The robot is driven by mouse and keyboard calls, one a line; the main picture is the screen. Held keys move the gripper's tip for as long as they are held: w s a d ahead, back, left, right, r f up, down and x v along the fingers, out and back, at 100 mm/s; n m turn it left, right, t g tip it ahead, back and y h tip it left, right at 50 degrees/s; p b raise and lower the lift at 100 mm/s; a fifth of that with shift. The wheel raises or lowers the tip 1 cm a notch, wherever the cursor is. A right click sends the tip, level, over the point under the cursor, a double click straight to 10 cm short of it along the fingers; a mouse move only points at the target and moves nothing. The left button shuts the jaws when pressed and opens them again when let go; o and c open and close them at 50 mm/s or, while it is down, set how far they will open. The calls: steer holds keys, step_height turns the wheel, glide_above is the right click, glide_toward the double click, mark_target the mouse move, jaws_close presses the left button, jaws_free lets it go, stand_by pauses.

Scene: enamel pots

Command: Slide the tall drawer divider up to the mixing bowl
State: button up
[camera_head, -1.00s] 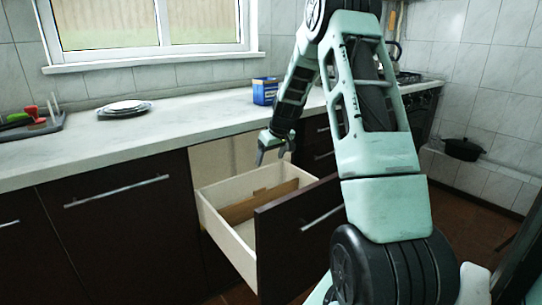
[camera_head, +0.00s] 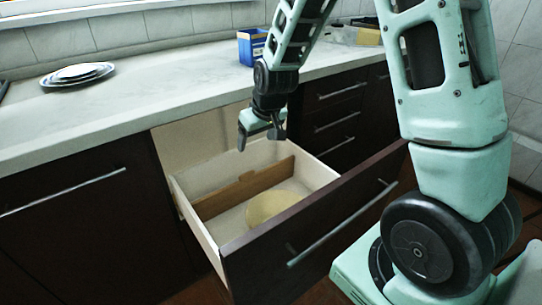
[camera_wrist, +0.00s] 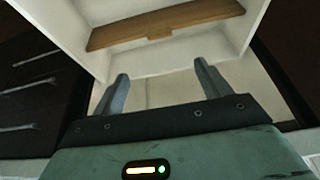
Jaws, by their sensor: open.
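The tall drawer divider (camera_head: 243,187) is a brown wooden board standing across the open drawer (camera_head: 205,239). It also shows in the wrist view (camera_wrist: 165,25). A pale yellow round mixing bowl (camera_head: 268,205) sits in the drawer on the front side of the divider, with a gap between them. The drawer front hides part of the bowl, and the wrist view does not show it. My gripper (camera_head: 262,136) is open and empty. It hangs above the back part of the drawer, behind and above the divider, touching neither. Its two fingers (camera_wrist: 161,88) show apart in the wrist view.
The counter (camera_head: 130,120) runs behind the drawer, close to my gripper. On it stand stacked plates (camera_head: 77,75) and a blue box (camera_head: 252,47). The dark drawer front (camera_head: 320,230) stands out from the cabinets. The drawer floor behind the divider looks clear.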

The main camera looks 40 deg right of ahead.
mark_target(247, 173)
steer(key=b+x, duration=0.3)
steer(key=x, duration=1.4)
steer(key=shift+f+b, duration=0.15)
steer(key=shift+b, duration=0.2)
steer(key=c, duration=1.4)
steer(key=shift+s+p, duration=0.3)
steer(key=shift+s, duration=0.7)
steer(key=o, duration=1.4)
